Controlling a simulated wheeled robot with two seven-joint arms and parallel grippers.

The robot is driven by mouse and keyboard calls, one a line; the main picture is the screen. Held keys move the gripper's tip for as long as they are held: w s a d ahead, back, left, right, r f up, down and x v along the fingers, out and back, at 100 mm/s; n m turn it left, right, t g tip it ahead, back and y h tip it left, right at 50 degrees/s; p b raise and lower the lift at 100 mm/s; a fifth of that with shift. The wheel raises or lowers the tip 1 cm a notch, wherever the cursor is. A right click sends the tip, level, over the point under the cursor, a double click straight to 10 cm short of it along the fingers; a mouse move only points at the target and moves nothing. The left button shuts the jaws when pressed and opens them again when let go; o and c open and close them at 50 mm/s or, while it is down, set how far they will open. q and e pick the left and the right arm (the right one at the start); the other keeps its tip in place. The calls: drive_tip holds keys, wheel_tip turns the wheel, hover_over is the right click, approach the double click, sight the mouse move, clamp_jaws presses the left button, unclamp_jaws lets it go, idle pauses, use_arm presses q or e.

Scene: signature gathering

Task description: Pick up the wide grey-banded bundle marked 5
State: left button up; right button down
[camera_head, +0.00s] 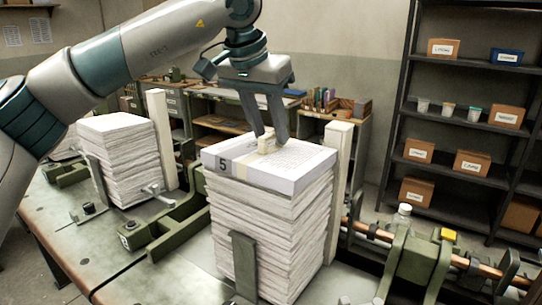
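The wide bundle marked 5 (299,172) lies flat on top of a tall stack of paper (275,225) in the middle of the view. It has a grey band near its left end, with the 5 printed on its front side. A small tan block (266,144) stands up from its top. My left gripper (270,138) points down over the bundle, its two fingers apart with their tips at either side of the tan block. I cannot tell whether they press on it. My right gripper is out of view.
Another paper stack (122,150) stands at the left on the bench (182,283). Pale posts (338,160) and green metal brackets (412,257) flank the stacks. A dark shelf rack (402,110) with boxes and cups is at the back right.

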use_arm(q)
drive_tip(key=shift+c, duration=0.6)
clamp_jaws()
drive_tip(key=shift+r, duration=0.1)
idle(0.6)
